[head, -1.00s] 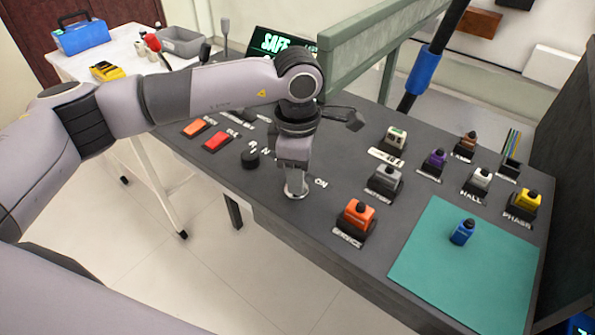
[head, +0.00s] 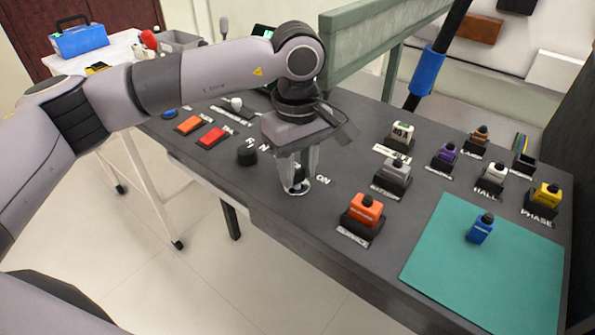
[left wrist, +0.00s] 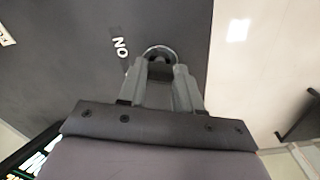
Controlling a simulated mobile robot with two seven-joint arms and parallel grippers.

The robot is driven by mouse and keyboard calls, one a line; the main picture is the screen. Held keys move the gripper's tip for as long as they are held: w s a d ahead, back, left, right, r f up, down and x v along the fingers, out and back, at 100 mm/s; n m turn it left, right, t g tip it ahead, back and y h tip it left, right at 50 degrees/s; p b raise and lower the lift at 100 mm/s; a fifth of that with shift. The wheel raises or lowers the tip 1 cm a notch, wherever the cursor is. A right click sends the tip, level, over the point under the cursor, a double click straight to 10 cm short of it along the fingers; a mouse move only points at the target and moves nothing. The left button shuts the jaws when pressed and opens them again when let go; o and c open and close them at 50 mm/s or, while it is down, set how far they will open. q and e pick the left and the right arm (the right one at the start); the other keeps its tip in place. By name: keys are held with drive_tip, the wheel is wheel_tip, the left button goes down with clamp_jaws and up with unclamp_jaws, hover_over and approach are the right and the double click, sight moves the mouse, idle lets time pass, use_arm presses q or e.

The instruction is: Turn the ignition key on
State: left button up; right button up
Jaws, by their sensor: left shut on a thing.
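The ignition switch (head: 299,189) is a round silver-rimmed fitting on the dark console, with a white "ON" label (head: 323,180) to its right. My left gripper (head: 295,184) points down over it, with its fingers shut on the key. The key itself is mostly hidden between the fingers. In the left wrist view the fingertips of my left gripper (left wrist: 160,65) reach into the silver ring of the switch (left wrist: 158,49), and the "ON" label (left wrist: 120,47) lies to the left. I cannot tell the key's angle. My right gripper is not in view.
A black knob (head: 247,156) stands left of the switch, and red (head: 211,137) and orange (head: 189,124) switches lie behind it. An orange block (head: 366,209) sits to the right. A teal mat (head: 440,270) holds a blue block (head: 480,229). A green rail (head: 370,40) crosses behind.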

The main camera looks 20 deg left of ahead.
sight(297, 172)
use_arm(q)
drive_tip(key=shift+m+b, duration=0.35)
drive_tip(key=shift+m, duration=0.75)
drive_tip(key=o, duration=1)
drive_tip(key=shift+o, duration=0.2)
wheel_tip(297, 172, up, 7)
drive_tip(key=shift+r, duration=0.1)
